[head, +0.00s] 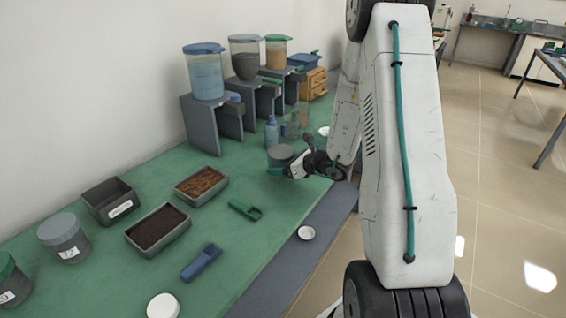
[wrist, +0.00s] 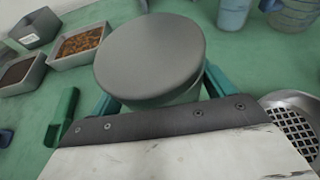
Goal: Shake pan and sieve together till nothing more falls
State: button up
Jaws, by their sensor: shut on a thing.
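A round vessel with a flat dark grey top (wrist: 150,52) and a greenish lower side fills the middle of the wrist view. The same grey round vessel (head: 280,152) is at the arm's end in the head view, over the green bench. My gripper (wrist: 160,94) is shut on it, with a teal finger on each side. I cannot tell pan and sieve apart in it, and its inside is hidden. A metal dish with a perforated bottom (wrist: 294,130) lies at the right of the wrist view, apart from the gripper.
A green scoop (head: 244,209) and a blue scoop (head: 201,262) lie on the bench. Trays of brown pieces (head: 227,183) and dark soil (head: 187,231) stand left. Dispensers (head: 206,80) line the wall.

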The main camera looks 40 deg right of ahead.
jog(key=shift+d, duration=0.2)
dwell(0.3)
jog(key=shift+d, duration=0.5)
jog(key=shift+a, duration=1.3)
jog(key=shift+d, duration=1.3)
dwell(0.4)
